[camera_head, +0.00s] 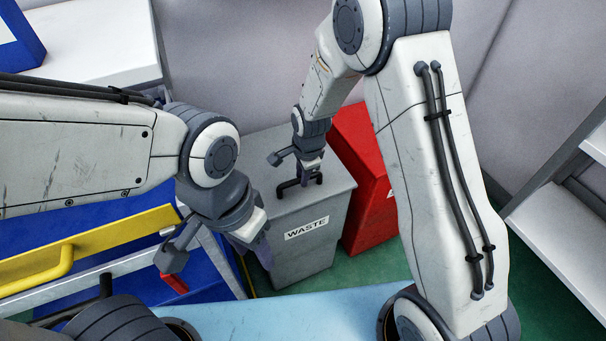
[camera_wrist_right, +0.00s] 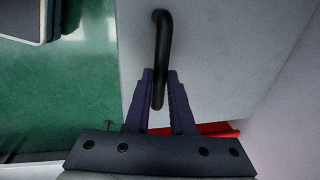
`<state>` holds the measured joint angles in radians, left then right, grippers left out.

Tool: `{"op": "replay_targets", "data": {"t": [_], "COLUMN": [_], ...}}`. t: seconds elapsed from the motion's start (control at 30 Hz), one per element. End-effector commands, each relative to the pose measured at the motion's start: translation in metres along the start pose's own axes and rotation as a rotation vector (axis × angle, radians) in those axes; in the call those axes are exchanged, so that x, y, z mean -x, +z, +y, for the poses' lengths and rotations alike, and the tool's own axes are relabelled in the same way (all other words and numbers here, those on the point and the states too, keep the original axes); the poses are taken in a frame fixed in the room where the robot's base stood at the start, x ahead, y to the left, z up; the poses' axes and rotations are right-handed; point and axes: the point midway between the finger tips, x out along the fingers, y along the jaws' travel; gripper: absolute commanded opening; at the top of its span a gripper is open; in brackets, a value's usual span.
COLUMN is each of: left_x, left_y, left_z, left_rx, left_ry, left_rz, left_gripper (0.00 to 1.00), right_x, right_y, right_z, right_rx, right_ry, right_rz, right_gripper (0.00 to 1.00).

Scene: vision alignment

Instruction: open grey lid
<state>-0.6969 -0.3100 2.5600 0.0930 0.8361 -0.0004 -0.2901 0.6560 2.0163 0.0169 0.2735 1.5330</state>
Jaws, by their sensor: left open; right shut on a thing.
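A grey bin labelled WASTE (camera_head: 303,252) stands in the middle of the head view. Its grey lid (camera_head: 282,205) lies flat on top, apparently closed, with a black handle (camera_head: 299,184). My right gripper (camera_head: 312,176) is at the handle. In the right wrist view its fingers (camera_wrist_right: 160,88) are shut around one end of the black handle (camera_wrist_right: 162,45), above the grey lid (camera_wrist_right: 215,50). My left gripper (camera_head: 222,262) is open and empty, in front of and to the left of the bin. Part of the lid is hidden behind my arms.
A red bin (camera_head: 364,150) stands close to the right of the grey one. A blue container with a yellow handle bar (camera_head: 65,262) is at the left. A light blue surface (camera_head: 290,315) is at the front. White shelves (camera_head: 560,225) stand at the right.

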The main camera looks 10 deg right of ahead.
Motion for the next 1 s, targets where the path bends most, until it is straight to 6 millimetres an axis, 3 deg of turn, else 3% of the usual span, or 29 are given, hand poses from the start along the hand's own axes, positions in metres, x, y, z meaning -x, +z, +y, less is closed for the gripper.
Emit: {"op": "replay_targets", "data": {"t": [0.27, 0.7, 1.0], "left_x": [0.012, 0.092, 0.128], "left_y": [-0.001, -0.005, -0.007], "left_z": [0.001, 0.007, 0.009], "left_rx": [0.0, 0.0, 0.0], "left_ry": [0.0, 0.0, 0.0], "left_rz": [0.0, 0.0, 0.0], "left_gripper": [0.5, 0.5, 0.5], "right_x": [0.01, 0.065, 0.102], "right_y": [0.0, 0.0, 0.0], "right_z": [-0.005, -0.04, -0.079], "right_rx": [0.0, 0.001, 0.001], "right_ry": [0.016, 0.21, 0.241], "right_rz": [0.0, 0.001, 0.001], "right_gripper": [0.0, 0.0, 0.0]}}
